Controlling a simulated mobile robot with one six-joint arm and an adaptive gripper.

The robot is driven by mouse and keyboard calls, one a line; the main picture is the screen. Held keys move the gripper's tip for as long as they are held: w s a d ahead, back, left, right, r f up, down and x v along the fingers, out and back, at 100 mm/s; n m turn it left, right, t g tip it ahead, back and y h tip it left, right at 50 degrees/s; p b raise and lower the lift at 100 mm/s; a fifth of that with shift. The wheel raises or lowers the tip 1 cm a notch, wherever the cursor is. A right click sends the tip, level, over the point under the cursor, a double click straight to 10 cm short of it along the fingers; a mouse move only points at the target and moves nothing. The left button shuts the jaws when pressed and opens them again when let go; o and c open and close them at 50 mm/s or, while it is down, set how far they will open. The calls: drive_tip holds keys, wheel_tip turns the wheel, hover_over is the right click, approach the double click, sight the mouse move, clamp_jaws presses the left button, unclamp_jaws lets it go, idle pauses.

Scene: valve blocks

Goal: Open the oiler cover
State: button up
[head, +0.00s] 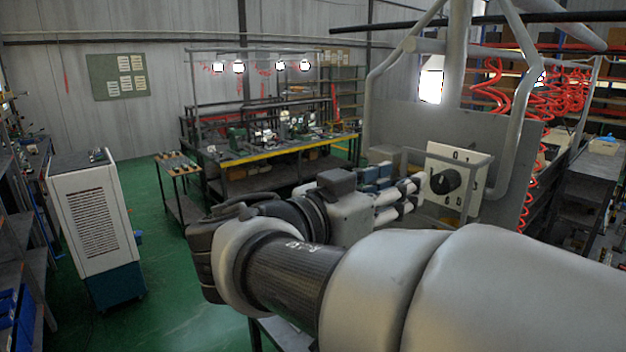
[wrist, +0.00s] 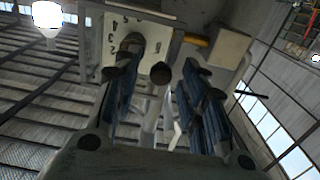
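My gripper (head: 408,196) reaches toward a white plate with a black dial (head: 447,181) and dark marks around it, on a grey upright panel. In the wrist view my gripper (wrist: 159,70) has its two blue-and-dark fingers spread apart, with nothing held between them. The dial (wrist: 131,46) shows beyond the left fingertip. A dark round knob on a pale stem (wrist: 161,74) appears in the gap between the fingers, at a depth I cannot tell. A pale box (wrist: 216,54) is beyond the right finger. I cannot tell for sure which part is the oiler cover.
A grey tubular frame (head: 377,92) stands around the panel (head: 512,160), and a thin rail crosses in front of the dial plate. Red coiled hoses (head: 497,85) hang behind. A yellow pipe (wrist: 197,40) joins the pale box.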

clamp_jaws()
idle(0.6)
